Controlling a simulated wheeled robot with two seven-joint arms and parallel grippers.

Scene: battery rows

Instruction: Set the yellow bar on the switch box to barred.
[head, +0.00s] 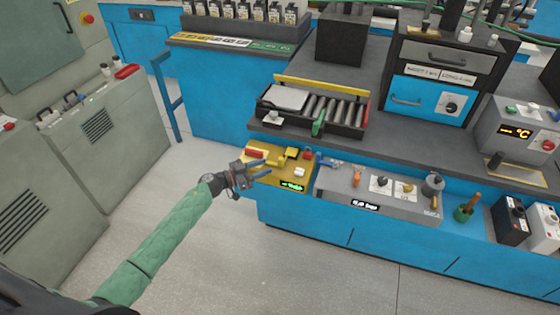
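A yellow box (293,172), which looks like the switch box, sits at the front left of the dark counter. It bears a yellow bar-like part (268,157) on its left side, a red part (254,153) beside that, a white button and a small dark display with green text. My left gripper (260,170) is at the left edge of this box, pointing right, close to the bar. Its fingers look apart with nothing seen between them. I cannot tell whether it touches the box. The bar's exact setting is too small to read. My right gripper is not in view.
Right of the yellow box is a grey panel (345,184) with several knobs and levers. Behind is a roller tray (356,130) with a long yellow rail. A drawer unit (440,70) and a °C display box (515,136) stand right. The floor at left is clear.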

